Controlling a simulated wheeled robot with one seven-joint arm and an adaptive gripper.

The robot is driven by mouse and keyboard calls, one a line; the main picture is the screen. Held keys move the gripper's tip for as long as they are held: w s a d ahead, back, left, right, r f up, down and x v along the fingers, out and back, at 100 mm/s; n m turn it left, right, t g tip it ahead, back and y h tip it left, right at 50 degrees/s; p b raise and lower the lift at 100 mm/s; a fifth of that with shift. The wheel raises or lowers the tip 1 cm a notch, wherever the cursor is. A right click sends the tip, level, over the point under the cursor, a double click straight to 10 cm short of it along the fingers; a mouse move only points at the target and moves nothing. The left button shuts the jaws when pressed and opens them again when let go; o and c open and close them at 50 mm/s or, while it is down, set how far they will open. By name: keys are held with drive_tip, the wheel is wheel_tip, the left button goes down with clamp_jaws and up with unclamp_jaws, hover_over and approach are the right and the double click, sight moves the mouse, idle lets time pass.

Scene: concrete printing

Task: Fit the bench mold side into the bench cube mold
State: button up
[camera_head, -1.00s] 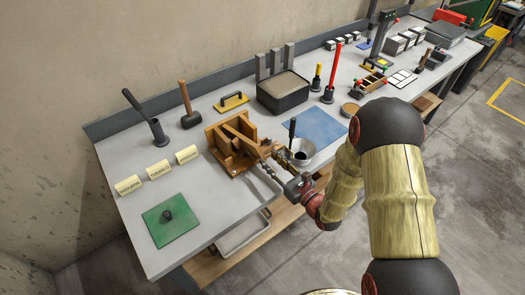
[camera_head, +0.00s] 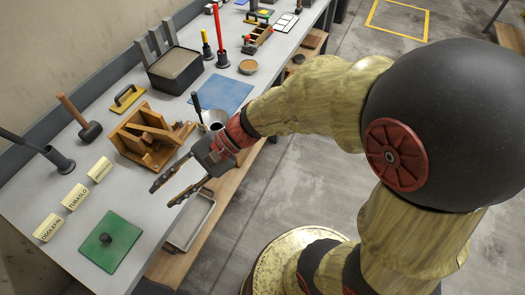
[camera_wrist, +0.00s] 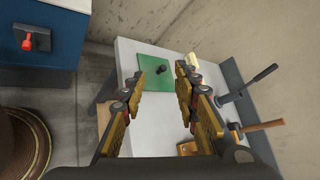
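The wooden cube mold (camera_head: 135,150) stands on the grey bench, with an open top and upright walls. A wooden board (camera_head: 158,129) lies slantwise over its upper right part; I take it for the mold side, but cannot tell how far it sits in the mold. My gripper (camera_head: 163,196) is open and empty, in front of the mold and apart from it, near the bench's front edge. In the wrist view the two fingers (camera_wrist: 160,77) are spread with nothing between them. Only a small wooden bit of the mold (camera_wrist: 187,148) shows there.
A green plate with a black knob (camera_head: 112,240) and several yellow label blocks (camera_head: 75,196) lie left of the gripper. A funnel (camera_head: 212,117) and blue mat (camera_head: 221,92) are right of the mold.

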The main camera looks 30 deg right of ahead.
drive_tip(key=s+d+r+n+t+h, duration=0.2)
drive_tip(key=d+n+h, duration=0.3)
drive_tip(key=d, duration=0.6)
drive_tip(key=s+d+r+n+t+h, duration=0.3)
drive_tip(key=d+h, duration=0.4)
drive_tip(key=d, duration=0.4)
wheel_tip(320, 180, up, 2)
drive_tip(key=shift+s+n+h, duration=0.3)
drive_tip(key=shift+s+n, duration=0.2)
drive_tip(key=shift+n, duration=0.4)
drive_tip(key=shift+o, duration=0.7)
drive_tip(key=shift+c, duration=0.8)
